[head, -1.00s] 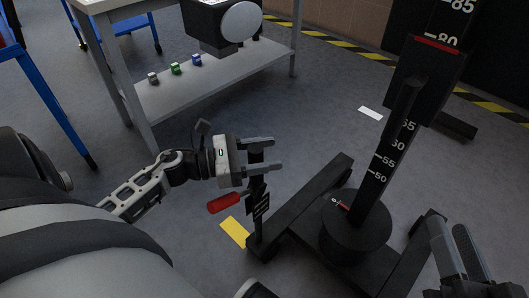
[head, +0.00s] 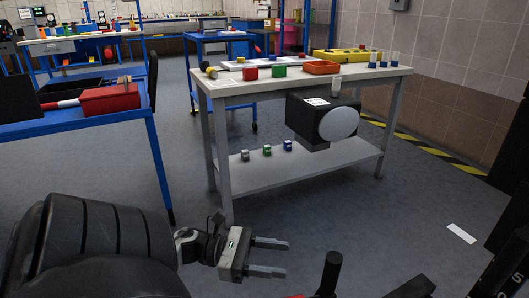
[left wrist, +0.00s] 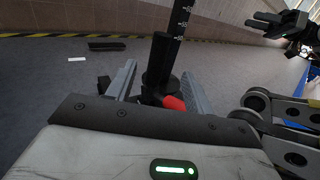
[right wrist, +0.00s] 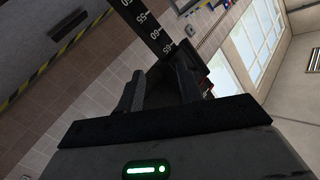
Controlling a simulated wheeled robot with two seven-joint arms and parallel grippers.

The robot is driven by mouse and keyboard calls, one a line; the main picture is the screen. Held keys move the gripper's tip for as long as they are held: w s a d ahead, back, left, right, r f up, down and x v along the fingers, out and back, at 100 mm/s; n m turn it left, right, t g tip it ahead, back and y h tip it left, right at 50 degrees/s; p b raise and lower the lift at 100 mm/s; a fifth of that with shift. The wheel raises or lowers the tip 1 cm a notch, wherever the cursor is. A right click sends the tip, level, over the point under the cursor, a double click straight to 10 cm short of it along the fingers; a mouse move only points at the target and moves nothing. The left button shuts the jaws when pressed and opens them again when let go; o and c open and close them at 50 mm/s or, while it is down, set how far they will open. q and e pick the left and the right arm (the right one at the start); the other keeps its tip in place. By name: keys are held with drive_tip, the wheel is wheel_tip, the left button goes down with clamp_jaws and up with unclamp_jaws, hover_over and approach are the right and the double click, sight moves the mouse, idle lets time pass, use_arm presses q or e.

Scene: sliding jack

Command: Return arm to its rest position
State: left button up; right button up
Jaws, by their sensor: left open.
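My left gripper (head: 280,257) is open and empty at the bottom middle of the head view. The black jack shows only in part there: a dark rod (head: 328,274) right of the fingertips and its numbered post (head: 508,275) at the lower right edge. In the left wrist view, the red handle (left wrist: 174,103) and the jack's post (left wrist: 178,22) show beyond and between the open fingers. My right gripper (right wrist: 158,88) has its fingers apart in the right wrist view, near the numbered scale (right wrist: 150,27); it is out of the head view.
A grey workbench (head: 295,90) with coloured blocks stands ahead, with a black box with a round grey face (head: 338,123) at its front. A blue table with a red toolbox (head: 110,99) is at left. Floor between the bench and my left gripper is clear.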

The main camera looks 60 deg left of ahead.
use_arm(q)
drive_tip(key=shift+v, duration=1.05)
drive_tip(key=shift+w, duration=0.1)
